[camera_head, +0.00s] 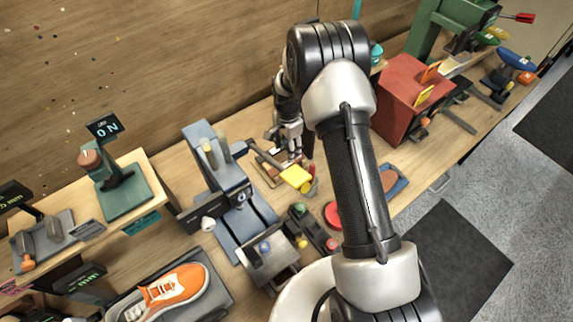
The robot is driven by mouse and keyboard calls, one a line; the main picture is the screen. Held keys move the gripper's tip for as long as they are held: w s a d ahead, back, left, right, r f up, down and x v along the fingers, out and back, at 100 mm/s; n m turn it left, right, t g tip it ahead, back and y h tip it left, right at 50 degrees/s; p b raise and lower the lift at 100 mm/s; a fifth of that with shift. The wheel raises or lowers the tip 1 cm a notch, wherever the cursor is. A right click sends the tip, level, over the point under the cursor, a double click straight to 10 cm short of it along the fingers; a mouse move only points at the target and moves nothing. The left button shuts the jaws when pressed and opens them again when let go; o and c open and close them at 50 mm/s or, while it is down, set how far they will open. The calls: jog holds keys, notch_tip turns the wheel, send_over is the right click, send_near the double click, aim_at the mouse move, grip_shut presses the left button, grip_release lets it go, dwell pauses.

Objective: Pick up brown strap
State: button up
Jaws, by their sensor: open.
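My gripper (290,153) points down over the middle of the bench, beyond my forearm. It is open, and its fingertips are small and partly dark in this view. Just below and around it lies a small wooden holder (265,172) with brown pieces. A brown strap cannot be clearly picked out among these pieces, and my gripper hides part of them. I cannot tell whether the fingertips touch anything there. A yellow block (296,177) lies close to the right of the holder.
A blue-grey press (222,168) stands left of my gripper. A red box (402,98) stands to the right. An orange sneaker (175,287) lies on a dark tray at lower left. A red disc (333,214) sits beside my forearm. The bench (180,165) is crowded.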

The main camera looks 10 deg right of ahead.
aim_at(287, 163)
jog(key=shift+s+f, duration=0.15)
jog(key=shift+f, duration=1.4)
jog(key=shift+s+f, duration=0.1)
jog(key=shift+f, duration=1.45)
jog(key=c, duration=1.1)
